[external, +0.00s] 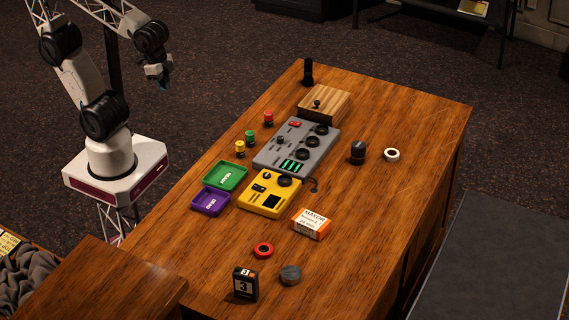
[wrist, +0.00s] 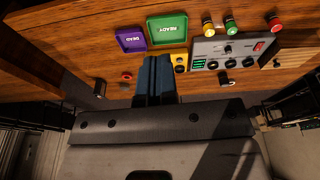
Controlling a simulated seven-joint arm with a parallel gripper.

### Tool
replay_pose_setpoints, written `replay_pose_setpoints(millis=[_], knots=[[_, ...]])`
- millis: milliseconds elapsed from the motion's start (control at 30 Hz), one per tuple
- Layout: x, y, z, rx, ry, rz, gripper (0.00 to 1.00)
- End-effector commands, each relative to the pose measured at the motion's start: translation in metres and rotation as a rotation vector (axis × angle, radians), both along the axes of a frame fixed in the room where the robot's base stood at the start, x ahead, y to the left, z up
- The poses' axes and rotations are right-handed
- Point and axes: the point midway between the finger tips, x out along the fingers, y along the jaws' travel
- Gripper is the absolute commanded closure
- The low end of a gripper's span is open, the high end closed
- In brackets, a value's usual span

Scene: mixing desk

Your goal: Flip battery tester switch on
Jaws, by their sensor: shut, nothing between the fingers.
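The yellow box (external: 247,201), which looks like the battery tester, lies on the wooden table with a dark knob, a round black part and a dark square on its face. A small dark part (external: 259,188) on it may be the switch; its position is too small to tell. In the wrist view the yellow box (wrist: 181,69) is partly hidden behind my fingers. My gripper (external: 164,87) is shut and empty, raised off the table's left side, well apart from the box. Its blue-grey fingers (wrist: 157,60) lie together in the wrist view.
A grey mixing desk (external: 270,151) adjoins the yellow box. Green (external: 238,180) and purple (external: 198,207) trays lie to its left, an orange-white carton (external: 310,231) to its right. Red, green and yellow batteries (external: 250,136) stand near the desk. The table's right side is mostly clear.

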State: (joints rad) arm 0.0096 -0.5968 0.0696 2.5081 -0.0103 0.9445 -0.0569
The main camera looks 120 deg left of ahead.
Motion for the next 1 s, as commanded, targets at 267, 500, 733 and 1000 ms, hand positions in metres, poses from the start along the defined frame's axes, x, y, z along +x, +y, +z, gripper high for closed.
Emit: replay_pose_setpoints(millis=[267,500,733,1000], knots=[[0.035,-0.001,0.004,-0.029,0.037,0.142,1.00],[0.070,-0.003,0.005,-0.052,0.071,0.286,1.00],[0.105,-0.005,0.003,-0.071,0.102,0.425,1.00],[0.146,-0.007,-0.003,-0.087,0.137,0.588,1.00]])
